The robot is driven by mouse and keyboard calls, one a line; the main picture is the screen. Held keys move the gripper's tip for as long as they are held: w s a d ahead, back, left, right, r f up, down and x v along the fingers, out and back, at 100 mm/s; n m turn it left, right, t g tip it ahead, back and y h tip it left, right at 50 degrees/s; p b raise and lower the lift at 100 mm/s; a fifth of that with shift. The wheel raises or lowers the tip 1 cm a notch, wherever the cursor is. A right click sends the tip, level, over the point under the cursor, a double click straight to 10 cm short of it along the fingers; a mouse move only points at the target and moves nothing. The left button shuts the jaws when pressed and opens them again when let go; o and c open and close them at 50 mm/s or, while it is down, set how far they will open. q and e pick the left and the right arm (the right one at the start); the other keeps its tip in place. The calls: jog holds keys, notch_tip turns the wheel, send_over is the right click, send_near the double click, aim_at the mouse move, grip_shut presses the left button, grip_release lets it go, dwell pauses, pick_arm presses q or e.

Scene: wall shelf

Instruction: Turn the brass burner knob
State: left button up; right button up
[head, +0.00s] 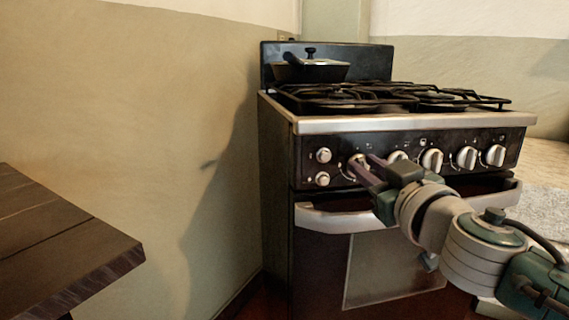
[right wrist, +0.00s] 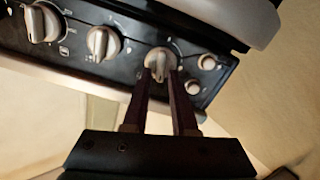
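The stove has a row of pale silver-cream knobs on its black front panel; none stands out clearly as brass. The leftmost large knob (head: 358,161) is partly hidden by my right gripper (head: 368,170). In the right wrist view, this knob (right wrist: 160,60) has an upright ridge. The two dark fingers of my right gripper (right wrist: 160,80) are apart, one on each side of the ridge, with their tips at the knob's lower part. Contact with the ridge cannot be made out. My left gripper is not in view.
Two small round buttons (head: 323,155) sit left of the knob, and more large knobs (head: 432,160) to its right. The oven handle (head: 330,218) runs below. A lidded pan (head: 315,72) stands at the back left of the stove. A dark wooden table (head: 60,240) is at the left.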

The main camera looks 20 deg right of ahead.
grip_shut()
jog(key=shift+n, duration=0.3)
jog(key=n, duration=0.4)
jog(key=n+b, duration=0.1)
jog(key=n, duration=0.3)
jog(key=f+n, duration=0.1)
jog(key=n, duration=0.3)
jog(key=shift+w+a+n, duration=0.1)
jog(key=shift+a+n, duration=0.2)
jog(key=shift+a, duration=0.1)
dwell(0.4)
jog(key=shift+o, duration=1.7)
grip_release()
